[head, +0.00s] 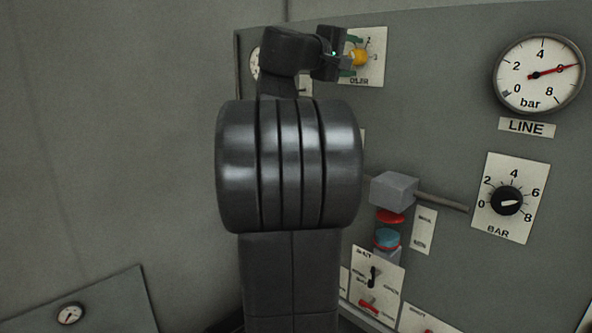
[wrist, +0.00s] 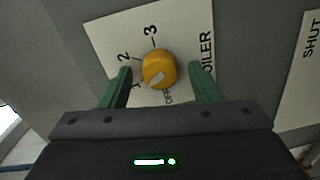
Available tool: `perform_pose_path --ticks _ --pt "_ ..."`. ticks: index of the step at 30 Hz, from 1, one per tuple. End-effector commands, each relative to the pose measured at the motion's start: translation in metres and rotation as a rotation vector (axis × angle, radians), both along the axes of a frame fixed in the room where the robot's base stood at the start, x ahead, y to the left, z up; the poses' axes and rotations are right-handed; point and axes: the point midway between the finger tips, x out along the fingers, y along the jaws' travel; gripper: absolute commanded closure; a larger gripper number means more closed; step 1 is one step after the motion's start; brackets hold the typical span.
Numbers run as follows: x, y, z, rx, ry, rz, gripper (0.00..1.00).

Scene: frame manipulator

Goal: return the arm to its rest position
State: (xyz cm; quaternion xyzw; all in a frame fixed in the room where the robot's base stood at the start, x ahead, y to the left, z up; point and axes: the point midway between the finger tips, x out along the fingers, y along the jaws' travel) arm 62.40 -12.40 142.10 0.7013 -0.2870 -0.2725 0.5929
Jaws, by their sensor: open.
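My gripper (head: 347,56) is at the upper middle of the head view, in front of the boiler panel plate (head: 375,73). Its two green fingers are apart, one on each side of the yellow boiler knob (head: 359,56). In the wrist view my gripper (wrist: 159,72) is open, with the yellow knob (wrist: 158,67) between the fingertips and a gap visible on both sides. The knob's pale mark points to the lower left, roughly at the 1. My dark arm covers the middle of the head view and hides part of the panel.
Right of my arm, a grey block (head: 394,188) sits on a rod above a red ring and a blue part (head: 387,238). Toggle switches (head: 374,276) are below. A line gauge (head: 540,73) and bar dial (head: 506,201) are at right.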

Motion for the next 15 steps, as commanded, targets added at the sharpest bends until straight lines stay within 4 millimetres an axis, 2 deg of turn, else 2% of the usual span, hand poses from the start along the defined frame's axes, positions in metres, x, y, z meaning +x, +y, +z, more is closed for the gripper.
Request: perform_pose_path --ticks 11,15 --pt "0.0006 -0.0006 -0.0002 -0.003 0.003 0.0 0.43" --pt "-0.0041 0.0054 -0.0004 -0.001 0.001 0.001 0.43"
